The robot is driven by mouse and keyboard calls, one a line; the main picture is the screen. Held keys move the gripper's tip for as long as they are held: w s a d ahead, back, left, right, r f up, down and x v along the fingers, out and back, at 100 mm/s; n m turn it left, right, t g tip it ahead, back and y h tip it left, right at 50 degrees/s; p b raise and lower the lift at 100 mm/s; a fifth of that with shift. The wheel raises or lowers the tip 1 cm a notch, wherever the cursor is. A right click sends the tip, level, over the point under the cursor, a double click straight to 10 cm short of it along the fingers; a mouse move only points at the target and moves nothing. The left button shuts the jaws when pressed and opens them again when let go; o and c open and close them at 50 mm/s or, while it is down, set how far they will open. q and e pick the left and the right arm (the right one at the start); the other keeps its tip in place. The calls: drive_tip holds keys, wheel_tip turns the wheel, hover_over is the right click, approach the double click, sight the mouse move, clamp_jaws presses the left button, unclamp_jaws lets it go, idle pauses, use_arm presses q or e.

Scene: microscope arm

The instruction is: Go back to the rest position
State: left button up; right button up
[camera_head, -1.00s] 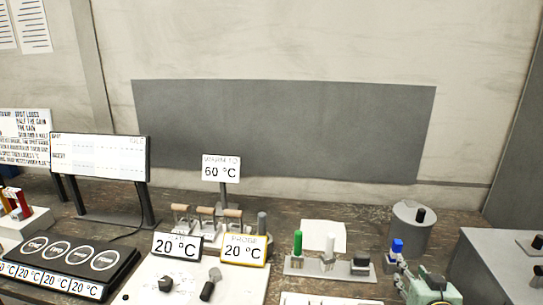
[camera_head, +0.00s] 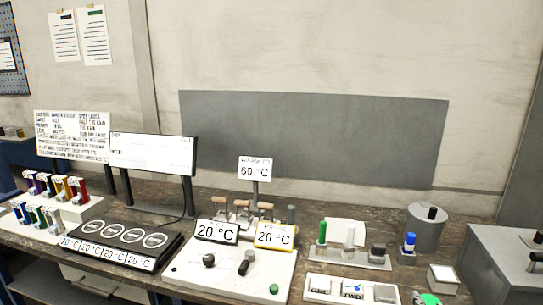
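My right gripper (camera_head: 418,297) shows only as a small sliver of metal and pale green at the bottom edge of the head view, right of centre. It is in front of a small white box with a pale top (camera_head: 443,274). Most of it is cut off, so I cannot tell whether it is open or shut, or whether it holds anything. My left gripper is not in view.
The bench holds a white panel with two 20 °C displays (camera_head: 217,231), a black four-disc plate (camera_head: 122,239), a grey tube rack (camera_head: 348,258), a blue-capped item (camera_head: 409,242) and a grey cylinder (camera_head: 427,228). Coloured tubes (camera_head: 55,184) crowd the left. A grey box (camera_head: 490,262) stands right.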

drive_tip(key=s+a+f+n+g+y, duration=0.1)
drive_tip(key=s+a+f+g, duration=0.25)
drive_tip(key=s+a, duration=0.4)
drive_tip(key=s+a+f+n+g+y, duration=0.1)
drive_tip(key=s+a+f+n+g, duration=0.25)
drive_tip(key=s, duration=0.75)
drive_tip(key=s+a+f+g+y, duration=0.1)
drive_tip(key=s+a+f+g, duration=0.2)
drive_tip(key=s+a+f, duration=0.5)
drive_tip(key=s+d+f+g, duration=0.1)
drive_tip(key=s+f, duration=0.1)
drive_tip(key=f, duration=1.1)
drive_tip(key=s+d+f, duration=0.1)
drive_tip(key=s+f, duration=0.1)
drive_tip(key=f, duration=1.1)
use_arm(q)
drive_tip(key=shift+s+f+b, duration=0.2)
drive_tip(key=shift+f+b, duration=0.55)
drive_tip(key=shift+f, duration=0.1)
use_arm(e)
drive_tip(key=s+d+f+g, duration=0.1)
drive_tip(key=s+d+f, duration=0.1)
drive_tip(key=s+f, duration=1.3)
drive_tip(key=shift+s+d+f, duration=0.25)
drive_tip(key=shift+s+f, duration=0.15)
drive_tip(key=shift+s, duration=0.4)
